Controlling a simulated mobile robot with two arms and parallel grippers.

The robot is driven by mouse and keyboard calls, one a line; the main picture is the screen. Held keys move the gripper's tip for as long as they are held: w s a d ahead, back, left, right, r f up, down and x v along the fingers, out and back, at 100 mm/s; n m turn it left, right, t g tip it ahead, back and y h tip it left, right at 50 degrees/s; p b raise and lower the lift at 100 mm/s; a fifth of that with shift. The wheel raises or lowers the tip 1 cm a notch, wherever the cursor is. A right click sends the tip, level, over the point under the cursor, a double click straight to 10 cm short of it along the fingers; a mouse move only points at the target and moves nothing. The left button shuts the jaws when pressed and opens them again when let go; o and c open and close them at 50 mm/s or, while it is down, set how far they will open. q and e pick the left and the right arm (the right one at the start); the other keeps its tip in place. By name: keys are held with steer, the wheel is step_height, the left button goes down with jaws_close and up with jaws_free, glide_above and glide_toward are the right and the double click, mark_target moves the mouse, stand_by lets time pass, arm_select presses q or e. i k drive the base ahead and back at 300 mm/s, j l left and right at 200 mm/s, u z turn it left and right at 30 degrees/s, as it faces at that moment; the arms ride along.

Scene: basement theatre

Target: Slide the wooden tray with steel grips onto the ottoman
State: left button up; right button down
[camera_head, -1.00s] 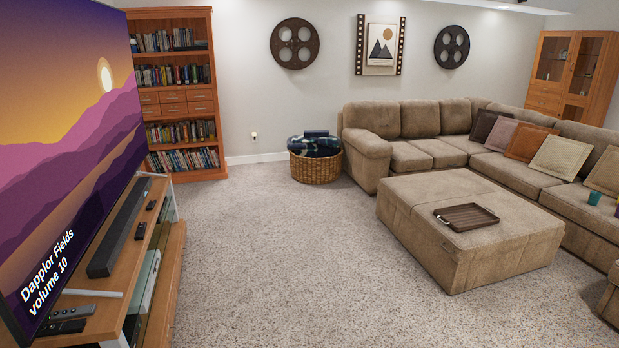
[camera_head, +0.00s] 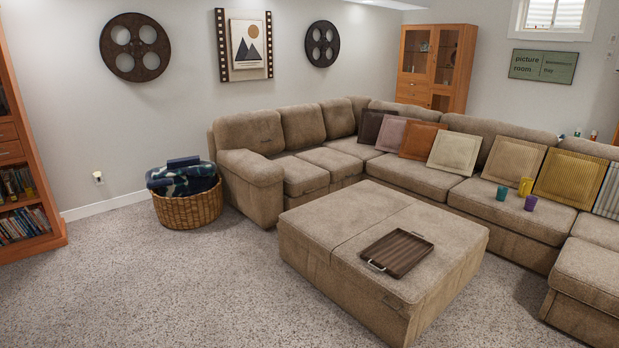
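The dark brown wooden tray (camera_head: 398,252) with steel grips lies flat on the ottoman (camera_head: 330,225). It rests on the front right part of the ottoman's top, close to the front edge. One steel grip faces front left and the other faces back right. The tray looks empty. The ottoman is a large tan upholstered block with a seam across its top. Neither of my grippers shows in the view.
A tan sectional sofa (camera_head: 284,172) runs behind and right of the ottoman. Open carpet (camera_head: 150,285) lies at the front left. A bookcase (camera_head: 22,150) stands far left.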

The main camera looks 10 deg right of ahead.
mark_target(396, 253)
steer(key=i+l+z, duration=0.15)
steer(key=i+z, duration=0.35)
steer(key=i+j+z, duration=0.1)
steer(key=i+z, duration=0.35)
steer(key=i, duration=0.2)
